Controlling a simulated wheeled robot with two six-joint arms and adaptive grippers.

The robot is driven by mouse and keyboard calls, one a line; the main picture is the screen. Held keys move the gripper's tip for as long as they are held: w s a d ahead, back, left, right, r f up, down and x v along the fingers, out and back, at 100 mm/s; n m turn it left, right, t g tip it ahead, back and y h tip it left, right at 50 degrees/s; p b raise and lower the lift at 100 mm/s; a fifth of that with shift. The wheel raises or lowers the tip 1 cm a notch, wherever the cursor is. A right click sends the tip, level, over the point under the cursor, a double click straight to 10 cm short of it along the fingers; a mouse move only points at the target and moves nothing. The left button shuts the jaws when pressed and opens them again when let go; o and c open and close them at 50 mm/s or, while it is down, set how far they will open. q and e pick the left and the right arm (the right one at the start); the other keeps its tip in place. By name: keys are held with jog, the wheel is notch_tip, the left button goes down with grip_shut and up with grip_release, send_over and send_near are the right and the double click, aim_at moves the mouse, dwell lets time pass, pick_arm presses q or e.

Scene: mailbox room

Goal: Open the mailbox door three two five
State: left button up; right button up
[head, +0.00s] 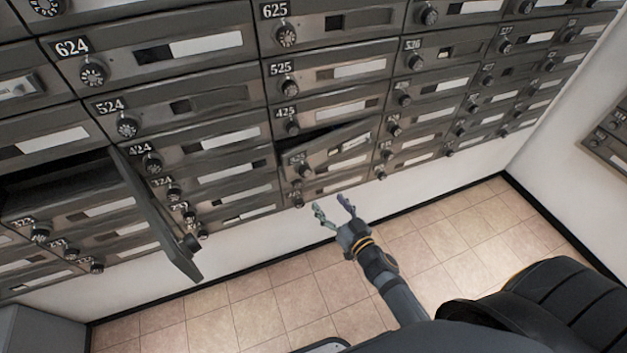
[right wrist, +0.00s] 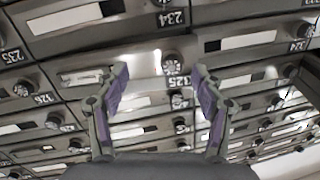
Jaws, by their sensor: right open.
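The mailbox door three two five (head: 325,152) is in the middle column, directly below the door marked 425 (head: 330,110). It stands ajar and tilted, with a dark gap along its upper edge; its small number is blurred. My right gripper (head: 333,207) is open and empty, below and slightly right of this door, apart from it in the head view. In the right wrist view its two fingers (right wrist: 160,80) are spread in front of the mailbox fronts, with a round dial between them. I cannot tell whether they touch anything. My left gripper is not in view.
Another mailbox door (head: 155,215) stands wide open at the left, jutting outward beside a dark compartment (head: 60,178). Closed doors with round dials fill the wall. More mailboxes (head: 612,135) hang on the right wall.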

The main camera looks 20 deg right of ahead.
aim_at(307, 173)
jog(key=shift+t+y, duration=0.4)
jog(key=w+a+r, duration=0.1)
jog(key=w, duration=0.2)
jog(key=w+a+r+p, duration=0.1)
jog(key=w, duration=0.2)
jog(key=w+a+r, duration=0.1)
jog(key=w, duration=0.3)
jog(key=shift+a+r, duration=0.15)
jog(key=shift+r, duration=0.15)
jog(key=shift+w, duration=0.25)
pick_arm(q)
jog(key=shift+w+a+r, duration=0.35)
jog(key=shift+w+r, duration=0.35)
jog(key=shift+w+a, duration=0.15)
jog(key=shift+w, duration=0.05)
pick_arm(e)
grip_shut()
